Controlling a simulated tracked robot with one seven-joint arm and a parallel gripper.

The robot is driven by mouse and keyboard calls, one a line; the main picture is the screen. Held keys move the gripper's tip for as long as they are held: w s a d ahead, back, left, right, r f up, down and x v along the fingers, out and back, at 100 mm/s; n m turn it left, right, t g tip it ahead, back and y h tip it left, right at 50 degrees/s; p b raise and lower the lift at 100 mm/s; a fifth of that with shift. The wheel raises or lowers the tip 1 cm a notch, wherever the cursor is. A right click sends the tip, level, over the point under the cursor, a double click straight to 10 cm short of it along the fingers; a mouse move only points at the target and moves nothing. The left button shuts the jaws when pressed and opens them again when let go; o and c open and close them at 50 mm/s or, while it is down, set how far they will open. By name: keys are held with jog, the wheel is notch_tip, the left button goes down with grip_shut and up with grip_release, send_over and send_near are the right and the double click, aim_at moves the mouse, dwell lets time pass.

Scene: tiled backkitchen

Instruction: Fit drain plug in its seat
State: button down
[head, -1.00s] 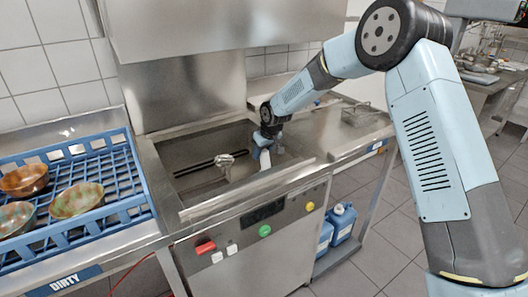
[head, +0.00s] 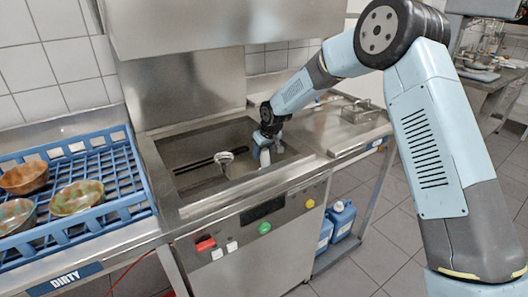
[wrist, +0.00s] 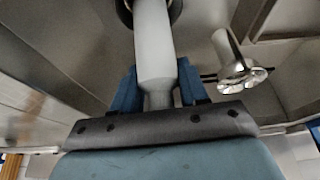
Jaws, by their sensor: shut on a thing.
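The drain plug is a pale grey-white tube (wrist: 153,45). In the head view it shows as a small white piece (head: 265,158) in the right part of the steel basin. My gripper (wrist: 156,88) is shut on its narrow near end, with one blue finger on each side. In the head view my gripper (head: 266,148) is down inside the basin. A dark round ring (wrist: 124,12) surrounds the plug's far end at the top of the wrist view. I cannot tell whether it is the seat or part of the plug, or whether the plug is seated.
A chrome fitting (head: 224,157) stands in the basin left of my gripper, and close by in the wrist view (wrist: 232,60). The basin's front rim (head: 240,188) is near. A blue rack (head: 130,195) with bowls is left; a wire basket (head: 360,111) is on the right counter.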

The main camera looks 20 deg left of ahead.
aim_at(262, 161)
jog(key=shift+a+f, duration=0.1)
jog(key=shift+f, duration=1.2)
dwell(0.6)
jog(key=shift+s+f, duration=0.1)
jog(key=shift+f, duration=0.2)
jog(key=shift+f, duration=0.5)
jog(key=shift+s+f, duration=0.1)
jog(key=shift+f, duration=0.1)
grip_release()
jog(key=shift+d, duration=0.2)
dwell(0.5)
jog(key=shift+w+a+r, duration=0.1)
jog(key=shift+w+r, duration=0.1)
jog(key=shift+r, duration=0.7)
jog(key=shift+w+a+r, duration=0.1)
jog(key=shift+w+r, duration=0.05)
jog(key=shift+r, duration=3.15)
